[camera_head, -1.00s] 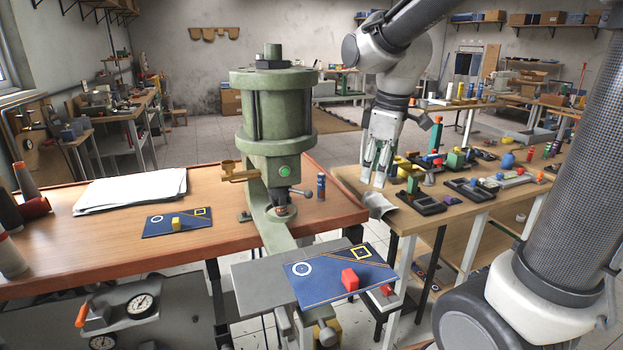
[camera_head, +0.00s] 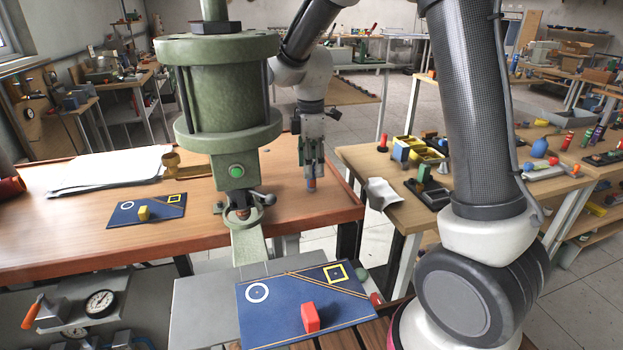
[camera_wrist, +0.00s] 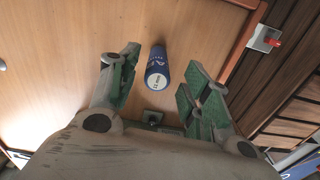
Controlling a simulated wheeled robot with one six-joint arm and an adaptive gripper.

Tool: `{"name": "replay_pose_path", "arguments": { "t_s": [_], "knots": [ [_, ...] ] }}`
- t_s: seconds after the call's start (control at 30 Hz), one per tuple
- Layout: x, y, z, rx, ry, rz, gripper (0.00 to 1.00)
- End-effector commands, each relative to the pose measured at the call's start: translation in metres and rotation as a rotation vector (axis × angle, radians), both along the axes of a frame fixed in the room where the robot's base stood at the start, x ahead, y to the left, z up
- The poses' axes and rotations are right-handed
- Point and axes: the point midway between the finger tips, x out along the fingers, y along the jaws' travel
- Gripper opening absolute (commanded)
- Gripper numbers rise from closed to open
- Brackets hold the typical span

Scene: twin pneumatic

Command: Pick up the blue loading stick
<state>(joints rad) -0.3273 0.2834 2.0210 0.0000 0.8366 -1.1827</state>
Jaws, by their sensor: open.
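My gripper (camera_wrist: 163,62) is open, with one green-padded finger on each side of the stick. I see gaps between the stick and both fingers. In the head view my gripper (camera_head: 311,160) points down over the right part of the table, just right of the green press.
The green press (camera_head: 222,95) stands close left of my gripper. The wooden table's (camera_head: 300,232) right edge is near. A blue mat (camera_head: 285,315) with a red block (camera_head: 310,317) lies in front. A second bench (camera_head: 370,158) with colored parts stands to the right.

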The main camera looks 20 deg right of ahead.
Motion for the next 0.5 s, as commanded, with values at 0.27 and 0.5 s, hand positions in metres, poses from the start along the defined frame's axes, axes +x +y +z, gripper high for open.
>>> {"name": "replay_pose_path", "arguments": {
  "t_s": [0.27,0.5],
  "knots": [
    [0.004,-0.004,-0.040,-0.001,0.001,-0.001,0.48],
    [0.004,-0.003,-0.045,0.000,-0.001,-0.001,0.48]
  ]
}}
